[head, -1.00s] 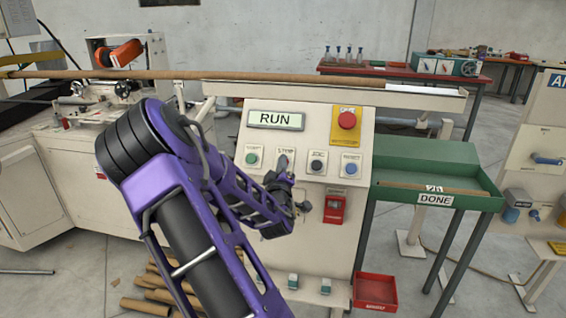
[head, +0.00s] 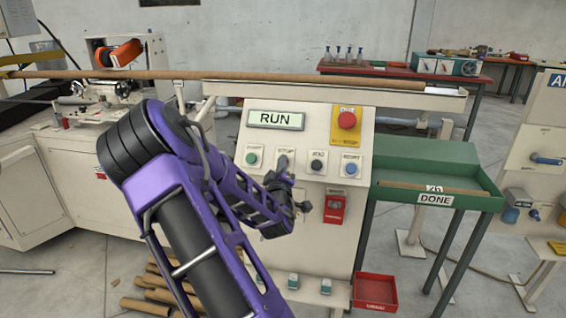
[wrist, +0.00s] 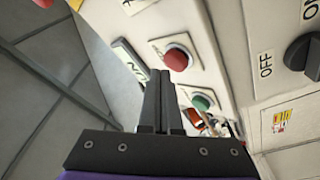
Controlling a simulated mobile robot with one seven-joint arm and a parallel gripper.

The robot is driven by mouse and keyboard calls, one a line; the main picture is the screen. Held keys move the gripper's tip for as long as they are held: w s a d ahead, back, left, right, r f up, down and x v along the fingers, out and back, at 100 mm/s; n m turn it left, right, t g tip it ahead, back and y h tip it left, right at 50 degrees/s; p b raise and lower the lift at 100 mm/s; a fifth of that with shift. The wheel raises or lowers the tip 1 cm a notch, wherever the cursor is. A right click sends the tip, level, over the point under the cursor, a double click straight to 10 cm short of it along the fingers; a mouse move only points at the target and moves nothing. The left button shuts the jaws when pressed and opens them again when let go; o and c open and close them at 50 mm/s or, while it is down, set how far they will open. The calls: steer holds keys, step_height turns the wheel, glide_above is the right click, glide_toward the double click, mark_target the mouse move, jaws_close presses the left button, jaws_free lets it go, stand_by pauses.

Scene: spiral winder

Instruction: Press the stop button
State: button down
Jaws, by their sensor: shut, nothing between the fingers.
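The stop button (wrist: 178,57) is red and round in the wrist view, on a white plate of the cream control panel (head: 261,188). My gripper (wrist: 161,74) is shut and empty, its fingertips close beside the button on the left in that view. I cannot tell whether they touch it. The display (head: 276,119) reads RUN.
A red emergency button (head: 346,120) on a yellow plate sits at the upper right. A blue reset button (head: 351,169) is at the row's right end. In the wrist view a black OFF knob (wrist: 301,56) stands out at right. A green DONE tray (head: 425,160) stands right of the panel.

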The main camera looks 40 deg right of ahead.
steer(key=shift+w+d+f, duration=0.15)
steer(key=shift+f, duration=0.05)
steer(key=shift+w+d+f, duration=0.15)
steer(key=shift+d+f, duration=0.1)
stand_by(0.8)
steer(key=shift+a+r, duration=0.1)
stand_by(0.3)
steer(key=shift+s+a+r, duration=0.4)
steer(key=shift+s+a+r+p, duration=0.65)
steer(key=shift+a+r+p, duration=0.1)
steer(key=shift+r, duration=0.05)
steer(key=shift+s+a+r+p, duration=0.6)
steer(key=shift+a+r+p, duration=0.1)
steer(key=shift+r, duration=0.1)
